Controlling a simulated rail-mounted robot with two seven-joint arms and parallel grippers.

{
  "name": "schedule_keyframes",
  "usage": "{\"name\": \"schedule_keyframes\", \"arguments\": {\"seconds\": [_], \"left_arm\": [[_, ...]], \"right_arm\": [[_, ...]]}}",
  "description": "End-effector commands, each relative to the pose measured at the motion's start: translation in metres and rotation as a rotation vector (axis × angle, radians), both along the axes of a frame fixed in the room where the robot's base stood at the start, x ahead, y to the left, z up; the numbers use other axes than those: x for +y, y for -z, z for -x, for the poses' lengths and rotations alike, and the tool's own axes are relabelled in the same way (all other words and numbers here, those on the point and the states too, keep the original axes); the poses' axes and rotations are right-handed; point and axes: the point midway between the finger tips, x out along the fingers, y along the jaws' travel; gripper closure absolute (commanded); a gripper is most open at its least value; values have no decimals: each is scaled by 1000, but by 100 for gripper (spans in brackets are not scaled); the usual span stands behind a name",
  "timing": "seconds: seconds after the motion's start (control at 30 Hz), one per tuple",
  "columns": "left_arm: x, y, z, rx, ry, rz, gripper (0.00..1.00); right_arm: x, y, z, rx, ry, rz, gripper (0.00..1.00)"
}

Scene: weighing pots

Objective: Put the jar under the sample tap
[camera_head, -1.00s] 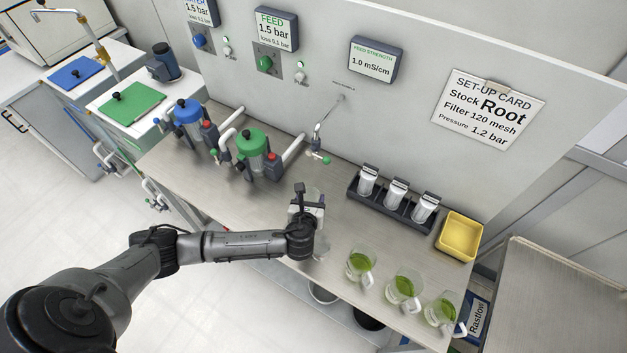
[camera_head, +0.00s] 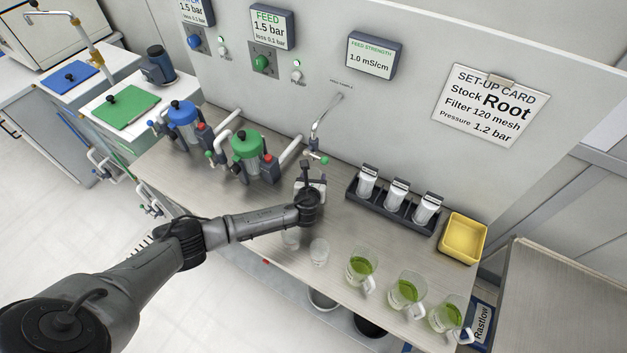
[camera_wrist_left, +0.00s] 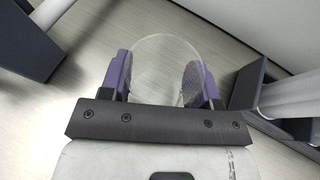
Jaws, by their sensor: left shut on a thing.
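The sample tap (camera_head: 316,134) is a thin bent metal spout on the back panel with a green knob at its lower end. My left gripper (camera_head: 309,179) is just below and in front of it in the head view, over the bench. In the left wrist view the gripper (camera_wrist_left: 160,82) has its purple-padded fingers shut on the clear, round jar (camera_wrist_left: 163,62). The jar looks empty. In the head view the gripper and wrist mostly hide it, and I cannot tell whether it touches the bench. My right gripper is not in view.
Green-topped (camera_head: 248,150) and blue-topped (camera_head: 184,118) housings stand to the left. A dark rack (camera_head: 381,208) of white-capped vials and a yellow tray (camera_head: 462,238) are to the right. Two clear vessels (camera_head: 319,252) and several green-filled cups (camera_head: 360,266) stand near the front edge.

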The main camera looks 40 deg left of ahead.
Motion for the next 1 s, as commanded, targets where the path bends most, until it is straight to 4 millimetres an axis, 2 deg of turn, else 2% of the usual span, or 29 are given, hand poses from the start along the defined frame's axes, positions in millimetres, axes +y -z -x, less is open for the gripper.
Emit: {"name": "schedule_keyframes", "arguments": {"seconds": [0.1, 0.6, 0.63, 0.87, 1.0], "left_arm": [[3, 11, -6, 2, 0, 1, 70], [5, 16, -8, 2, 0, 1, 70], [5, 15, -8, 2, 0, 1, 42], [5, 15, -8, 2, 0, 1, 20], [5, 15, -8, 2, 0, 1, 18]], "right_arm": [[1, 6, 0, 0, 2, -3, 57], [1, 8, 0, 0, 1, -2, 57], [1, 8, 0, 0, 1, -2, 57], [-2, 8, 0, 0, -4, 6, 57], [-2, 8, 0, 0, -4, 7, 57]]}}
